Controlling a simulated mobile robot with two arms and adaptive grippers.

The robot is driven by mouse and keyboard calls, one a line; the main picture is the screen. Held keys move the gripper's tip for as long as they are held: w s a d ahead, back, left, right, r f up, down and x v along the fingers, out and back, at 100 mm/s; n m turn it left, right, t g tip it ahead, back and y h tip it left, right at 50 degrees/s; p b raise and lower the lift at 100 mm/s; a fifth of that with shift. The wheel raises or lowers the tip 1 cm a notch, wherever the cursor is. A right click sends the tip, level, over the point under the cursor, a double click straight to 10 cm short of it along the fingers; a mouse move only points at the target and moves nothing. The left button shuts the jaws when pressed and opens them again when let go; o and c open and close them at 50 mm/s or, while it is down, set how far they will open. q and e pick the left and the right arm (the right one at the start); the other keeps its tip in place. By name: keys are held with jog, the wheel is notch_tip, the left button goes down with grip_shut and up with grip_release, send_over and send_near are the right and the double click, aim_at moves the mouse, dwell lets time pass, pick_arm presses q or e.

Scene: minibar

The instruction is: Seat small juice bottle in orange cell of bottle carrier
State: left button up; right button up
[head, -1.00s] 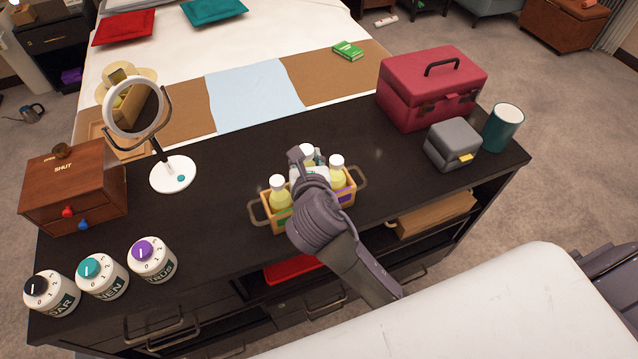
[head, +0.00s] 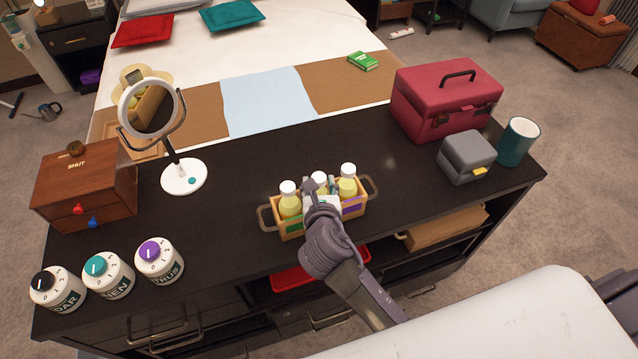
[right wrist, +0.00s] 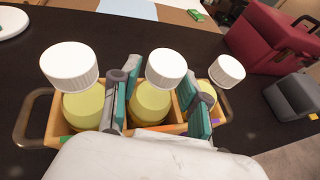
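The tan bottle carrier (head: 292,232) stands on the dark counter, with a green mark at its left cell and a purple mark at its right cell. It holds three yellow bottles with white caps in a row. The middle bottle (right wrist: 151,100) stands upright in the middle cell, where an orange strip shows in the right wrist view. The left bottle (right wrist: 83,105) and right bottle (right wrist: 207,92) flank it. My right gripper (right wrist: 156,92) is open, its teal-padded fingers on both sides of the middle bottle with visible gaps. The bottle bases are hidden. My left gripper is out of view.
A round mirror (head: 184,177) and a wooden box (head: 85,190) stand left. Several dial-topped jars (head: 108,275) stand front left. A red case (head: 445,103), grey box (head: 466,158) and teal cup (head: 517,143) stand right. Counter behind the carrier is clear.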

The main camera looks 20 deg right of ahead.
jog(key=shift+o, duration=0.6)
jog(key=shift+s+r, duration=0.1)
jog(key=shift+r, duration=0.05)
jog(key=v, duration=1.2)
